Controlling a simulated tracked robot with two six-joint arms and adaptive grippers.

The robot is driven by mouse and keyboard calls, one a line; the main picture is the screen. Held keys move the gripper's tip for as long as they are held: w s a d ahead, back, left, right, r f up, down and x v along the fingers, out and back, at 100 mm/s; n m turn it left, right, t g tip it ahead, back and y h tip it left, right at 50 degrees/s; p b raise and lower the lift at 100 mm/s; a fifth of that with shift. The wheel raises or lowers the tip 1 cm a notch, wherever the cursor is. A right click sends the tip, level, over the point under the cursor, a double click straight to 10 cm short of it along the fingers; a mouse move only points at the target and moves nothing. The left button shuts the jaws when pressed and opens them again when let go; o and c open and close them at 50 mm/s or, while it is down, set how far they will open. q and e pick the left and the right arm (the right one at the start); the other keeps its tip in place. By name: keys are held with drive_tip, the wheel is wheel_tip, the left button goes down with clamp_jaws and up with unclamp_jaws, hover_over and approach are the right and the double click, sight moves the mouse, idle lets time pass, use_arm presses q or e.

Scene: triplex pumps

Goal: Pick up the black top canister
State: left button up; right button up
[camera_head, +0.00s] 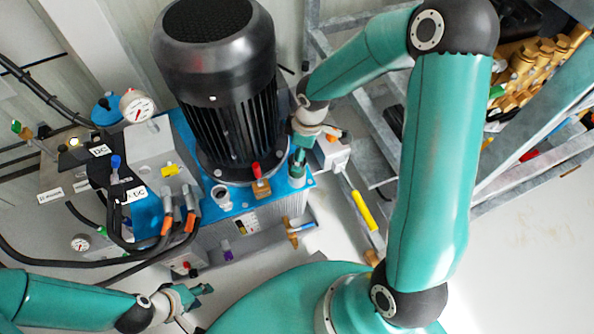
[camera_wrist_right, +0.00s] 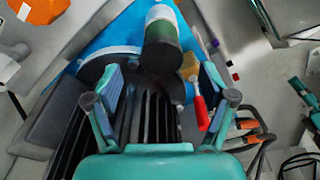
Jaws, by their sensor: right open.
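The canister (camera_wrist_right: 162,34) shows at the top centre of the right wrist view. It has a dark green body, a pale band and a black end. My right gripper (camera_wrist_right: 161,82) is open. Its two teal fingers are spread wide, with the canister ahead between their lines and nothing held. In the head view the right arm reaches down to the right side of the large black finned motor; its gripper (camera_head: 300,158) is small there and hard to separate from the canister. My left gripper (camera_head: 186,302) is at the lower left, apart from the pump; its jaw opening is unclear.
The black finned motor (camera_head: 232,120) stands on the blue tank top (camera_head: 225,200). A red-handled valve (camera_head: 256,172) sits close by and also shows beside the right finger (camera_wrist_right: 199,108). Hoses and gauges crowd the left. A metal frame (camera_head: 375,165) stands right; the floor at far right is clear.

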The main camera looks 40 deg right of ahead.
drive_tip(key=f, duration=0.1)
drive_tip(key=f+b, duration=0.1)
drive_tip(key=f, duration=0.1)
drive_tip(key=f+b, duration=0.1)
drive_tip(key=f, duration=0.1)
drive_tip(key=shift+w+a, duration=0.25)
drive_tip(key=shift+a, duration=0.1)
drive_tip(key=shift+r, duration=0.1)
clamp_jaws()
